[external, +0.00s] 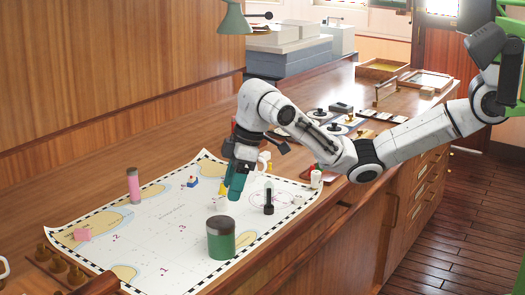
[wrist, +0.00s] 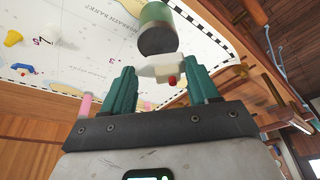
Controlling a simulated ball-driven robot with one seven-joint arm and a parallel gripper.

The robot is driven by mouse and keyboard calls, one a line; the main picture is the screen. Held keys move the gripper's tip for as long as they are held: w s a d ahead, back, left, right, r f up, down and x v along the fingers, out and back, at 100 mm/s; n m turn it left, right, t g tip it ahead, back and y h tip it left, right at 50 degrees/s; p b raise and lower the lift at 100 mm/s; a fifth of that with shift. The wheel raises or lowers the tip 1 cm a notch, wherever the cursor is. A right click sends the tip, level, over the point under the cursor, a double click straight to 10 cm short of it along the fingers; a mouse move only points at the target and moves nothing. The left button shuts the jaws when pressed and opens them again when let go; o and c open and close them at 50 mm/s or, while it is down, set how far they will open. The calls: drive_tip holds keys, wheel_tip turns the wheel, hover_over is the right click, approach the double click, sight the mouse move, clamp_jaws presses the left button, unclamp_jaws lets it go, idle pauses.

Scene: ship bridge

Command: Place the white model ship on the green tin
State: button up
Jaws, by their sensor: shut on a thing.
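The white model ship (wrist: 162,70) with a red part shows between the two teal fingers in the wrist view. My gripper (external: 236,194) is shut on it, above the chart. In the external view the ship is mostly hidden by the fingers. The green tin (external: 221,242) stands upright on the chart, with a dark top and a green side. It is nearer the external camera than my gripper and apart from it. The tin also shows beyond the fingertips in the wrist view (wrist: 156,28).
The chart (external: 165,243) covers the near counter. On it stand a pink cylinder (external: 133,186), a small blue boat (external: 192,181), a pink block (external: 82,234), a yellow piece (external: 222,188) and a dark upright item (external: 269,198). The chart left of the tin is mostly clear.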

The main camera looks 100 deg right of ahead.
sight(217, 222)
drive_tip(key=w+f, duration=0.1)
drive_tip(key=w+f+p, duration=0.1)
drive_tip(key=w+f, duration=0.1)
drive_tip(key=shift+d+f, duration=0.15)
drive_tip(key=shift+f, duration=0.15)
drive_tip(key=shift+s+p+x, duration=0.15)
drive_tip(key=shift+p+x, duration=0.1)
drive_tip(key=shift+x, duration=0.5)
drive_tip(key=shift+s+p+x, duration=0.2)
drive_tip(key=shift+p+x, duration=0.05)
drive_tip(key=shift+x, duration=0.5)
drive_tip(key=shift+f, duration=0.3)
drive_tip(key=o, duration=1)
drive_tip(key=shift+r, duration=0.1)
drive_tip(key=b+v, duration=0.1)
drive_tip(key=v, duration=0.9)
drive_tip(key=shift+r, duration=0.4)
drive_tip(key=shift+p+v, duration=0.35)
drive_tip(key=shift+v, duration=0.4)
drive_tip(key=shift+s, duration=0.1)
